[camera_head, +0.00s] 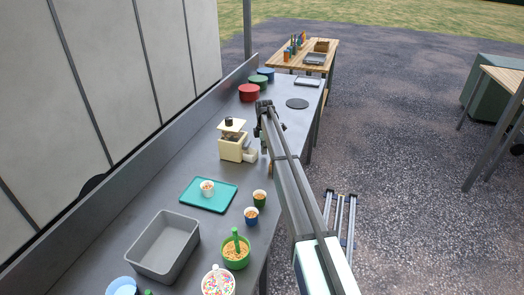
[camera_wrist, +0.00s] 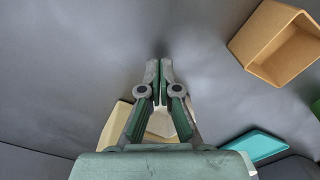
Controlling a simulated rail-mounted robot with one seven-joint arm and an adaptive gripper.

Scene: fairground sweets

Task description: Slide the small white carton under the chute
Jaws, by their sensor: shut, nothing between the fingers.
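In the head view a cream dispenser (camera_head: 232,146) with a dark knob on top stands on the grey counter. A small pale carton (camera_head: 250,155) sits low beside its right side; whether it is under the chute cannot be told. In the wrist view my gripper (camera_wrist: 160,66) is shut and empty, its fingertips over bare counter. Part of the cream dispenser (camera_wrist: 115,126) shows behind the fingers at lower left. A whitish piece (camera_wrist: 160,123) behind the fingers may be the carton, largely hidden. In the head view my arm hides much of the gripper.
A tan open box (camera_wrist: 277,42) lies at upper right in the wrist view. A teal tray (camera_head: 221,201) holds a small cup. Several cups, a green bowl (camera_head: 235,262) and a grey bin (camera_head: 164,244) are nearer. Red, green and blue pots (camera_head: 249,92) stand beyond the dispenser.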

